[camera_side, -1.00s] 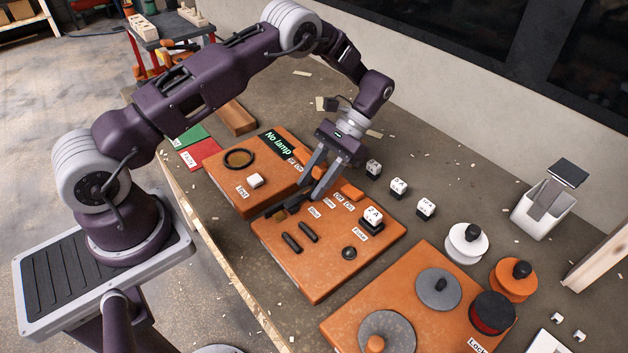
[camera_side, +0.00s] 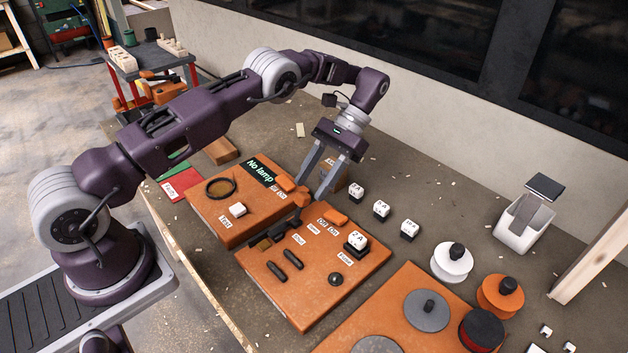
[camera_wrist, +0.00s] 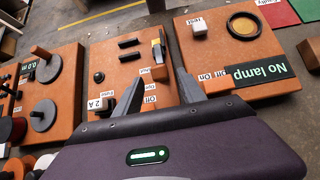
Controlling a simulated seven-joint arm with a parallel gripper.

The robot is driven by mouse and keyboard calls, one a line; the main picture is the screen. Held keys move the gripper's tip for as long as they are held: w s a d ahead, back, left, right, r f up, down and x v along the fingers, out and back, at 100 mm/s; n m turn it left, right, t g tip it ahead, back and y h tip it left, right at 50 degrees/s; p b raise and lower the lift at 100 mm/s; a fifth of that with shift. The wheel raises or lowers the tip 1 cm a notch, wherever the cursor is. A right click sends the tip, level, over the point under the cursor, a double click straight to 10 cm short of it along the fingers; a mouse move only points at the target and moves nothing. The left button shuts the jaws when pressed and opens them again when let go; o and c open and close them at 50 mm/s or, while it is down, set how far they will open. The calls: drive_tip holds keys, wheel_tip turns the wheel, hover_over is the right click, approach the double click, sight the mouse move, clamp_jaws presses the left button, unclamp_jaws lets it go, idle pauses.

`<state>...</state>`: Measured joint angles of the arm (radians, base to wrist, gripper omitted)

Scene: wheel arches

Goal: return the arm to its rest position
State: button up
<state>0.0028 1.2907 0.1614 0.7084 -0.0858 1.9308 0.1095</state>
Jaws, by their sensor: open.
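My gripper (camera_side: 313,186) hangs pointing down at the end of my raised, outstretched arm, its two grey fingers apart with nothing between them. In the side view it appears over the back of the orange fuse board (camera_side: 330,290), near the gap to the orange lamp board (camera_side: 215,228). The wrist view also shows my gripper (camera_wrist: 155,68) with its fingers spread. How high the fingertips are above the boards is hard to tell.
The fuse board carries a white "2 A" block (camera_side: 357,239); several similar blocks stand behind it. A brown block (camera_side: 338,172) is partly hidden behind the fingers. Spools (camera_side: 448,262) and a white bin (camera_side: 522,228) stand at right.

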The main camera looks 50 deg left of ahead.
drive_tip(key=s+r+t, duration=0.2)
drive_tip(key=r+t, duration=0.1)
drive_tip(key=r, duration=0.7)
drive_tip(key=s+r+t, duration=0.3)
drive_tip(key=r, duration=0.7)
drive_tip(key=s+d+r+t, duration=0.2)
drive_tip(key=s+r+t, duration=0.25)
drive_tip(key=s, duration=0.35)
drive_tip(key=s+f+t, duration=0.2)
drive_tip(key=s+t, duration=0.2)
drive_tip(key=s, duration=0.8)
drive_tip(key=shift+d+f, duration=0.25)
drive_tip(key=shift+f, duration=0.15)
